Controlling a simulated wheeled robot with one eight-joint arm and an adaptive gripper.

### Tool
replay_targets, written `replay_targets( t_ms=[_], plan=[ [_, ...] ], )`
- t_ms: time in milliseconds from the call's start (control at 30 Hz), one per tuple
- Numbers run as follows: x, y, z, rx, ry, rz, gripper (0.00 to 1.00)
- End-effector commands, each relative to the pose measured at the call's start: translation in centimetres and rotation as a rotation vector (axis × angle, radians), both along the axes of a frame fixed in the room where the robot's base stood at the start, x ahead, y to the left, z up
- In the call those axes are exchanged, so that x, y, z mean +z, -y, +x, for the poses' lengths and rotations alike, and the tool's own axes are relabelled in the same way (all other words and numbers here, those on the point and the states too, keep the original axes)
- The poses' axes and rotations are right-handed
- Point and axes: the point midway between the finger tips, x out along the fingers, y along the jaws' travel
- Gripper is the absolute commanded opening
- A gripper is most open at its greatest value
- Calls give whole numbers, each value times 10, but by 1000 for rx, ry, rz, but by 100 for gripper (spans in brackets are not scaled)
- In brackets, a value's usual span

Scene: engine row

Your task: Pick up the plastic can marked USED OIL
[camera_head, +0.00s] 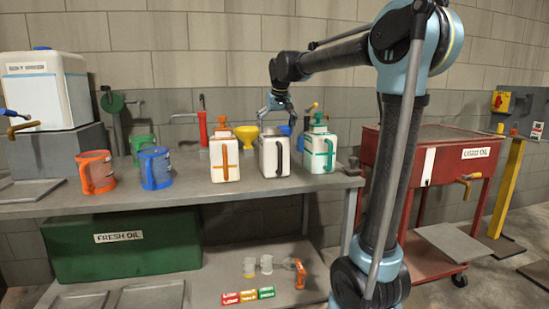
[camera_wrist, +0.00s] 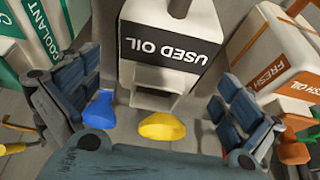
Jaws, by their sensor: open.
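The USED OIL can (camera_head: 270,158) is white with black trim. It stands upright on the bench between the orange-trimmed can and the green-trimmed can in the head view. In the wrist view the USED OIL can (camera_wrist: 165,45) shows its black label upside down at the top middle. My gripper (camera_head: 277,102) is over the back of this can in the head view. In the wrist view my gripper (camera_wrist: 158,108) has its fingers spread wide to left and right, with nothing held between them. Whether it touches the can is hard to tell.
The FRESH OIL can (camera_wrist: 280,60) and COOLANT can (camera_wrist: 30,35) stand close on either side. A yellow funnel (camera_wrist: 163,127) and a blue funnel (camera_wrist: 99,110) lie near the fingers. Orange (camera_head: 97,172) and blue jugs (camera_head: 155,168) stand further left. A red cart (camera_head: 425,170) is at right.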

Motion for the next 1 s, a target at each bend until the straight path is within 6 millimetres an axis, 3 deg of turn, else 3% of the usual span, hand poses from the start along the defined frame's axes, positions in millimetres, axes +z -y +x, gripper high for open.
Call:
replay_targets(
  t_ms=[267, 600, 933, 1000],
  plan=[
    [-17, -2, 6, 0, 0, 0, 100],
    [-56, -8, 19, 0, 0, 0, 100],
    [-62, -8, 21, 0, 0, 0, 100],
    [-61, -8, 21, 0, 0, 0, 84]
  ],
)
